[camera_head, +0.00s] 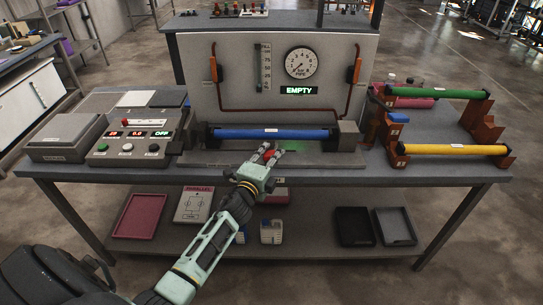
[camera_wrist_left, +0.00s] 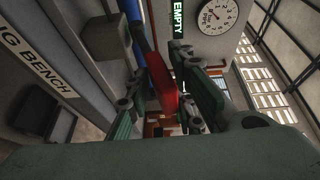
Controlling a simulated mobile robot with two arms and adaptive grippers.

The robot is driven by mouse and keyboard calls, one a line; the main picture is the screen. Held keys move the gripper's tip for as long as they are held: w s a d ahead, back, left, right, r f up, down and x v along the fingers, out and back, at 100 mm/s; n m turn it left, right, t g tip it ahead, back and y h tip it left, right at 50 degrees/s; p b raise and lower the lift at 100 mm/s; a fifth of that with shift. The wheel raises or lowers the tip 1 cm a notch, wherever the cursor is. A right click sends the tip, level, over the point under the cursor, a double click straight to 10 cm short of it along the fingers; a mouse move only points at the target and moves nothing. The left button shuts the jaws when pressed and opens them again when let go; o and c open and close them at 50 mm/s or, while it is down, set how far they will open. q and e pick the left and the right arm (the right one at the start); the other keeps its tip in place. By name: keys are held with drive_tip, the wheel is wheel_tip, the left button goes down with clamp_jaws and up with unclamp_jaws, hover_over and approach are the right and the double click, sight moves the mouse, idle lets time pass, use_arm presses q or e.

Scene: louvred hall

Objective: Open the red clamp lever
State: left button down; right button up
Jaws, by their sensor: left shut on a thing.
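The red clamp lever (camera_head: 269,154) shows as a small red piece at the front of the bench fixture, in front of the blue tube (camera_head: 240,134). In the left wrist view the lever (camera_wrist_left: 162,88) stands between the two fingers and runs away from the camera. My left gripper (camera_head: 267,150) reaches in from the lower left and is shut on the lever. The fingers hide most of the lever in the head view. The blue tube lies level between two grey end blocks (camera_head: 348,136). My right gripper is not in view.
Behind the tube stands a panel with a round gauge (camera_head: 301,63) and a display (camera_head: 298,90) reading EMPTY. A control box (camera_head: 139,142) is on the left. A rack (camera_head: 395,150) with green and yellow tubes stands on the right. Trays lie on the lower shelf.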

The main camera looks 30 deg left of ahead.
use_arm(q)
drive_tip(key=shift+w+a+r, duration=0.15)
drive_tip(key=shift+r, duration=0.35)
drive_tip(key=shift+w+a+r, duration=0.1)
drive_tip(key=shift+a+r, duration=0.05)
drive_tip(key=shift+r, duration=0.3)
drive_tip(key=c, duration=1.8)
unclamp_jaws()
drive_tip(key=shift+o, duration=0.2)
drive_tip(key=shift+w+f, duration=0.1)
drive_tip(key=shift+f, duration=0.05)
drive_tip(key=shift+f, duration=0.1)
drive_tip(key=shift+s+d+f, duration=0.1)
drive_tip(key=shift+s+f, duration=0.05)
drive_tip(key=shift+s, duration=0.1)
drive_tip(key=s+d, duration=0.1)
drive_tip(key=s, duration=1)
drive_tip(key=shift+s+d, duration=0.15)
drive_tip(key=shift+s, duration=0.15)
